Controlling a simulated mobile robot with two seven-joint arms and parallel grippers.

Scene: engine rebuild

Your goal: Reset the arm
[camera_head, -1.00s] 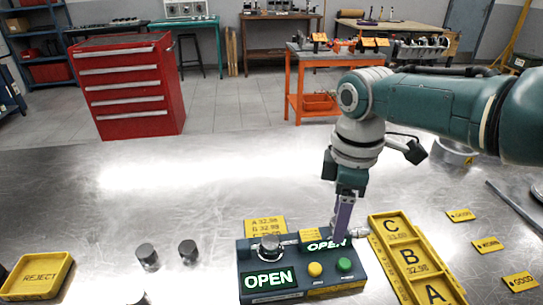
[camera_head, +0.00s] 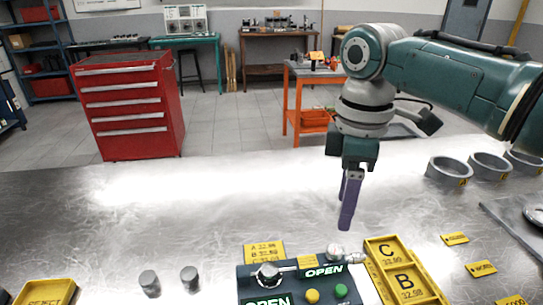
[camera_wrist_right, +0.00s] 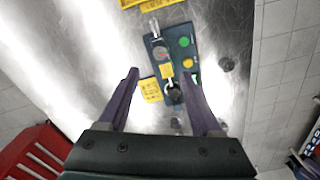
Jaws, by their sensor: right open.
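My right arm comes in from the right in the head view. Its gripper (camera_head: 349,200) points down, clear above the metal table and behind the dark control box (camera_head: 300,289). The right wrist view shows the two purple fingers (camera_wrist_right: 165,92) spread apart with nothing between them. The control box also shows in that view (camera_wrist_right: 183,68), beyond the fingers, with green and yellow buttons and a metal part. My left gripper is not in the frames.
A yellow tray marked C and B (camera_head: 408,283) lies right of the box. Two dark cylinders (camera_head: 190,278) stand to the left, near a yellow REJECT tray (camera_head: 47,292). Grey rings (camera_head: 449,170) stand at the right. Yellow tags (camera_head: 481,269) lie nearby. The table's middle left is clear.

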